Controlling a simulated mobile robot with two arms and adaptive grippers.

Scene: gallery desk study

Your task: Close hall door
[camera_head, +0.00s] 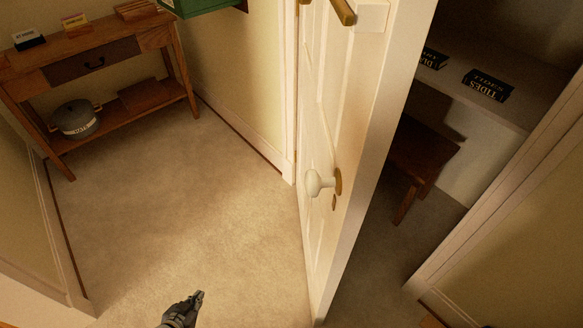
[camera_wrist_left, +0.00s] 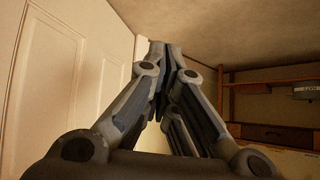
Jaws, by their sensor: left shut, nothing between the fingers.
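The hall door (camera_head: 365,130) is white and panelled. It stands open in the head view, with its free edge toward me and the doorway gap on its right. A white round knob (camera_head: 315,182) on a brass plate is on its left face. My left gripper (camera_head: 199,295) is low in the head view, left of the door and apart from it. Its fingers (camera_wrist_left: 167,45) are shut and empty in the left wrist view, where the white door (camera_wrist_left: 60,75) fills the left side. My right gripper is not in view.
A wooden console table (camera_head: 85,55) with a grey pot (camera_head: 75,118) on its lower shelf stands at the back left. The carpet (camera_head: 185,210) left of the door is clear. Beyond the doorway are a brown stool (camera_head: 420,152) and a pale desk (camera_head: 480,110).

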